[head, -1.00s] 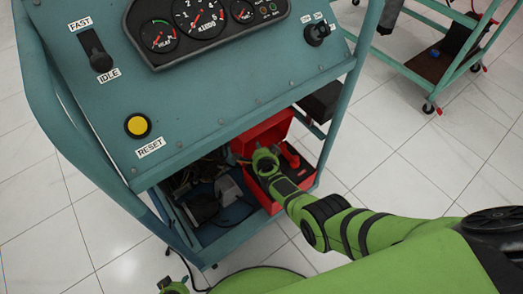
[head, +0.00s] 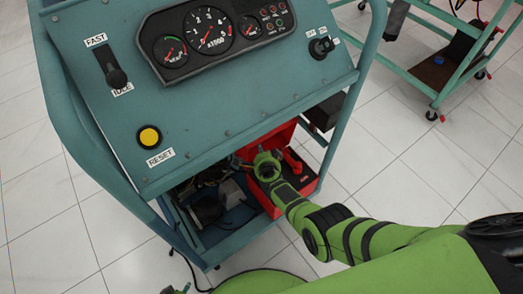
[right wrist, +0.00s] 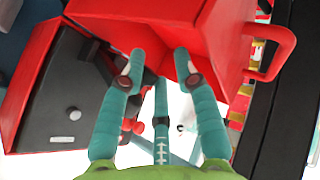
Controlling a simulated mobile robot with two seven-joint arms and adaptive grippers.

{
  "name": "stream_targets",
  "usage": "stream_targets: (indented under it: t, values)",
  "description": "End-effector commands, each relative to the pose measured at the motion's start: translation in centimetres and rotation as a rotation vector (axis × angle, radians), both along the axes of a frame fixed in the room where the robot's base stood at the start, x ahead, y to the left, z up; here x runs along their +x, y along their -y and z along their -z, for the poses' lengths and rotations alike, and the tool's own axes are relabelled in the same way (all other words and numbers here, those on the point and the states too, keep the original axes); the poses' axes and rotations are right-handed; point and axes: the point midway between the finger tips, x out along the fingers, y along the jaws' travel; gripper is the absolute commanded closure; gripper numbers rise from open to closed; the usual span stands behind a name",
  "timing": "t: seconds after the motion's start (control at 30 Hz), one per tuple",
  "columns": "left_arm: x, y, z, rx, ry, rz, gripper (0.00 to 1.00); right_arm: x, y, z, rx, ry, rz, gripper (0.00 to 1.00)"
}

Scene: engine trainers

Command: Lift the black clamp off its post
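My right gripper's arm reaches the lower shelf of the teal engine stand in the head view, with its green wrist (head: 266,166) over a red box (head: 309,187). In the right wrist view my right gripper (right wrist: 158,70) has its two teal fingers apart, with nothing gripped between them. A red box wall (right wrist: 225,40) lies close beyond the fingertips. A dark piece (right wrist: 97,52) sits by the left fingertip, on or near a black box face; I cannot tell if it is the black clamp. The post is not clearly visible.
The teal panel (head: 215,95) overhangs the shelf from above. Cables and a grey part (head: 231,193) lie left of the red box. A red handle (right wrist: 270,45) sticks out at right in the wrist view.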

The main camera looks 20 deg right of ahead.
Motion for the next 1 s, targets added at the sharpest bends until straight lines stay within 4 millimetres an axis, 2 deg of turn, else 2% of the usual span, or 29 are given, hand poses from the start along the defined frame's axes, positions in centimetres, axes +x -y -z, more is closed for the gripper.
stream_targets:
  t: [1.0]
  values:
    - [-7.2, -0.4, -0.6, 0.016, -0.161, -0.013, 0.6, -1.5, -0.7, -2.0, 0.002, -0.005, -0.001, 0.72]
